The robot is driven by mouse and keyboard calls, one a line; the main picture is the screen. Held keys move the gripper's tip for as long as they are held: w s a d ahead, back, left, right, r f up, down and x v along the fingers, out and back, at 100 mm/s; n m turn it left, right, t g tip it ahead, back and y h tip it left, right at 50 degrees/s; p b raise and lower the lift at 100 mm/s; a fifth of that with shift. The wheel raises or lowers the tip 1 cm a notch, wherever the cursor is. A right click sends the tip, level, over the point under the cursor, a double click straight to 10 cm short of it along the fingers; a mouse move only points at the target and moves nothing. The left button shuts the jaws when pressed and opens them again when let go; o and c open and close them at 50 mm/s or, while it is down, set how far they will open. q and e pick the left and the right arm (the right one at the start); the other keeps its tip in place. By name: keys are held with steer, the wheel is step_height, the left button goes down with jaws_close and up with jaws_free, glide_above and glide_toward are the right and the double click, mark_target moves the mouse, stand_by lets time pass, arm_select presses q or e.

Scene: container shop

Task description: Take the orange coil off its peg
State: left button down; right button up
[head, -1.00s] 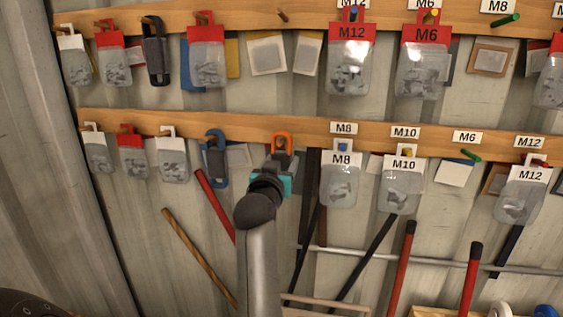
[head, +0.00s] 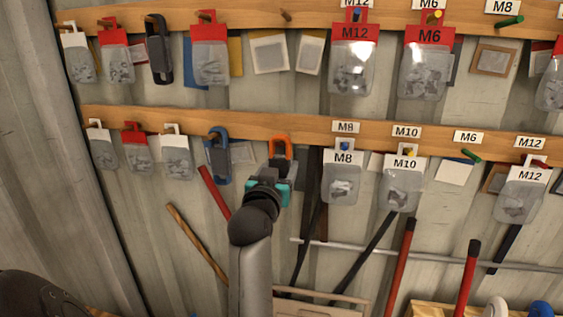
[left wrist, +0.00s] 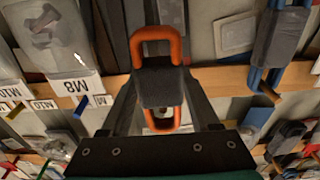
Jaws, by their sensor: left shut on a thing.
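The orange coil (head: 280,146) is an orange loop with a dark grey wrap around its middle. It shows in front of the lower wooden rail in the head view. My left gripper (head: 273,170), dark with teal parts, is shut on its wrapped middle from the front. In the left wrist view, where the scene is upside down, the coil (left wrist: 157,48) stands between the two dark fingers (left wrist: 163,92), with an orange loop showing on either side of the wrap. I cannot tell whether the peg is still inside the loop. My right gripper is not in view.
A blue coil (head: 217,160) hangs close to the left on the lower rail (head: 250,124). An M8 bag (head: 341,180) hangs close to the right. Long-handled tools lean below. A corrugated metal wall is behind.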

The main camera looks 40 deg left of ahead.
arm_select(q)
steer(key=shift+s, duration=0.15)
steer(key=p+v, duration=0.1)
steer(key=v, duration=0.4)
steer(key=shift+d+p, duration=0.1)
steer(key=shift+p, duration=0.2)
stand_by(0.5)
